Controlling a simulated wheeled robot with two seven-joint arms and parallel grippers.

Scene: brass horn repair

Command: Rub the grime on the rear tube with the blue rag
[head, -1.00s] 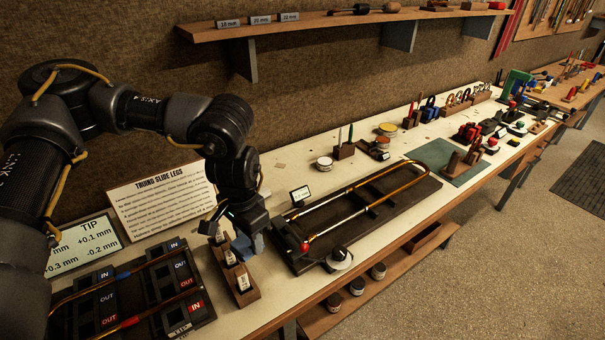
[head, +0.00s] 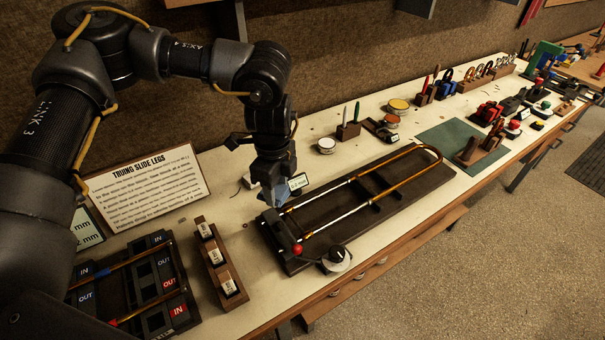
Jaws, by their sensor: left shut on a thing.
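My left gripper (head: 273,190) points down above the near left end of the dark slide fixture (head: 350,222). It is shut on the blue rag (head: 270,196), of which only a small bluish part shows at the jaws. The rear tube (head: 345,183) runs lengthwise along the fixture's far side, silver near the gripper and brass farther on. The rag is beside or over the near end of this tube; I cannot tell if they touch. The front tube (head: 350,215) runs parallel, joined by the brass bow at the far end. I cannot make out the grime. My right gripper is not in view.
A small sign (head: 298,182) stands close behind the gripper. A wooden block with labelled slots (head: 221,270) lies left. A green mat (head: 463,148) lies beyond the fixture.

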